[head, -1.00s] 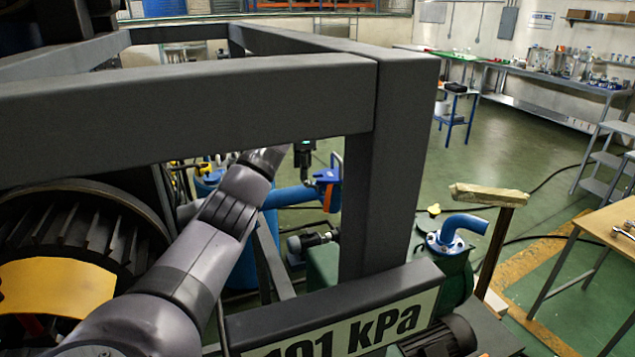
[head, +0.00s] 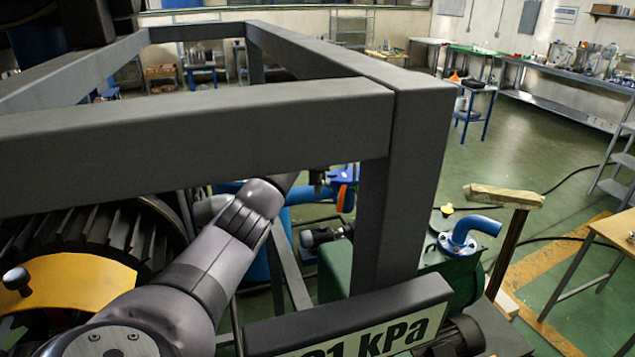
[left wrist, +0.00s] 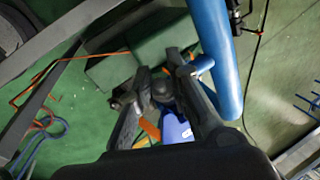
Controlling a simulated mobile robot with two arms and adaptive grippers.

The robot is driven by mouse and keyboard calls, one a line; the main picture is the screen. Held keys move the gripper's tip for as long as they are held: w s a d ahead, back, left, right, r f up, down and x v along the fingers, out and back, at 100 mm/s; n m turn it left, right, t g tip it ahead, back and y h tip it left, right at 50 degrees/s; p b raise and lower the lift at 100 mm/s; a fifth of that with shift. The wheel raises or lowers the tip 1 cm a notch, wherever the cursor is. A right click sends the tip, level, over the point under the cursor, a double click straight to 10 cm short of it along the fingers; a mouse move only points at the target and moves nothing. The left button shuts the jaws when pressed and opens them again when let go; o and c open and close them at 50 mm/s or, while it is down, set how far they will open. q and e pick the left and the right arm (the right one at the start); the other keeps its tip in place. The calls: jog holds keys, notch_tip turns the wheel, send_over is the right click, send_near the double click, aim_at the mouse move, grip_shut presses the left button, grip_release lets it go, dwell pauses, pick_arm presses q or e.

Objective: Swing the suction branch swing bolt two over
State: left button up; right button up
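The blue suction pipe (head: 300,195) runs behind the frame in the head view and crosses the top right of the left wrist view (left wrist: 214,45). A blue fitting with an orange part (head: 345,174) sits at its end. My left gripper (head: 319,180) is beside this fitting, mostly hidden by the dark beam. In the left wrist view its two fingers (left wrist: 158,72) stand apart, with a dark rounded piece (left wrist: 162,92) and a blue part (left wrist: 177,128) showing between them. I cannot tell which piece is swing bolt two, or whether the fingers touch anything. My right gripper is not in view.
A thick dark frame beam (head: 200,130) and post (head: 405,190) stand in front of my left arm. A green vessel with a blue elbow (head: 468,229) and a wooden-topped post (head: 505,196) are at the right. Open green floor (head: 540,150) lies beyond.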

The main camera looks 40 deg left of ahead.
pick_arm(q)
grip_shut()
jog(key=shift+w+d+r+g+y, duration=0.1)
jog(key=shift+w+r+g+y, duration=0.2)
jog(key=shift+g, duration=0.3)
jog(key=shift+s, duration=0.1)
jog(key=shift+o, duration=2.2)
grip_release()
jog(key=shift+r, duration=0.1)
jog(key=v, duration=1.2)
